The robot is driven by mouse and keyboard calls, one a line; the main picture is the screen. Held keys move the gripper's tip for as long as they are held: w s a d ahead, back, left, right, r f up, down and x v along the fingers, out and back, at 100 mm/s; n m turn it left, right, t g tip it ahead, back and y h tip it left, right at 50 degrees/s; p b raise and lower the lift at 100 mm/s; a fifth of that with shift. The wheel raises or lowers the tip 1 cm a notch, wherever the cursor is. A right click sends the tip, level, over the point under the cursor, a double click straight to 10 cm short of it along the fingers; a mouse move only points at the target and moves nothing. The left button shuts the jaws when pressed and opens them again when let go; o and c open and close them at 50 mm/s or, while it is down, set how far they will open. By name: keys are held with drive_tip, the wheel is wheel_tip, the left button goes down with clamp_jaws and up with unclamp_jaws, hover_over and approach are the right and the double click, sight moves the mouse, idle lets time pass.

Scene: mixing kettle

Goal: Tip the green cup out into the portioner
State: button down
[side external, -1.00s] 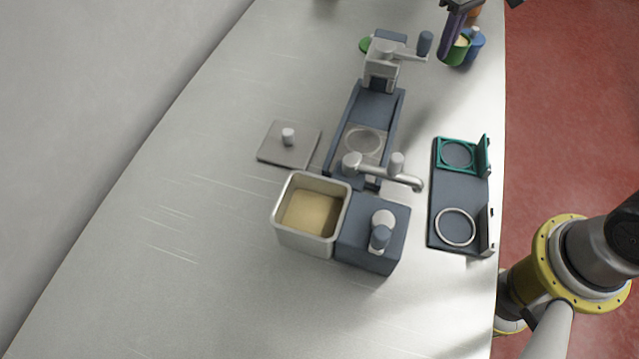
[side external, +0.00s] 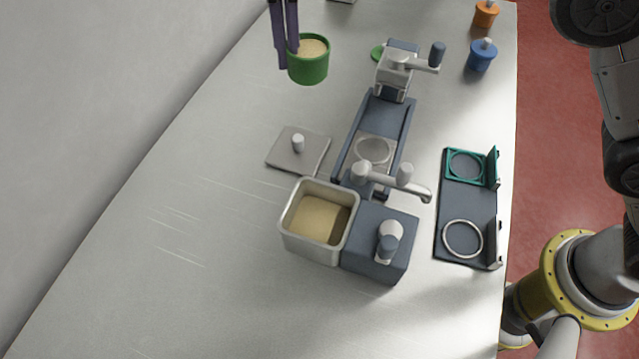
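The green cup (side external: 309,70), filled with tan grainy matter, is at the upper left, upright. My gripper (side external: 287,55) has two purple fingers at the cup's left side, one reaching over its rim; it looks shut on the cup wall. Whether the cup hangs clear of the table is hard to tell. No part is labelled as the portioner. A square metal bin (side external: 292,236) with tan matter inside stands open beside a dark blue block (side external: 375,258) with a grey knob. A dark blue track (side external: 390,115) with a crank unit (side external: 394,70) runs behind it.
A grey lid with a knob (side external: 297,150) lies behind the bin. A green disc (side external: 377,53) lies by the crank unit. A grey spout (side external: 400,182) juts right. A dark plate with rings (side external: 463,208), a blue pot (side external: 482,57) and an orange pot (side external: 487,15) stand right. The left tabletop is clear.

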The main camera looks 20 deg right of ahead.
drive_tip(key=s+a+m, duration=0.2)
drive_tip(key=s+a, duration=0.5)
drive_tip(key=a, duration=0.3)
drive_tip(key=s+a+f+n, duration=0.1)
drive_tip(key=s+a+f, duration=0.1)
drive_tip(key=s+f, duration=0.4)
drive_tip(key=s, duration=0.3)
drive_tip(key=shift+a+f, duration=0.15)
drive_tip(key=shift+a, duration=0.2)
drive_tip(key=shift+w+d+f, duration=0.25)
drive_tip(key=shift+d+f, duration=0.5)
drive_tip(key=shift+d, duration=0.3)
drive_tip(key=shift+w+d+f, duration=0.25)
drive_tip(key=shift+d+f, duration=0.5)
drive_tip(key=shift+d, duration=0.25)
drive_tip(key=shift+r+g+y, duration=0.3)
drive_tip(key=shift+r+y, duration=0.05)
drive_tip(key=shift+y, duration=0.25)
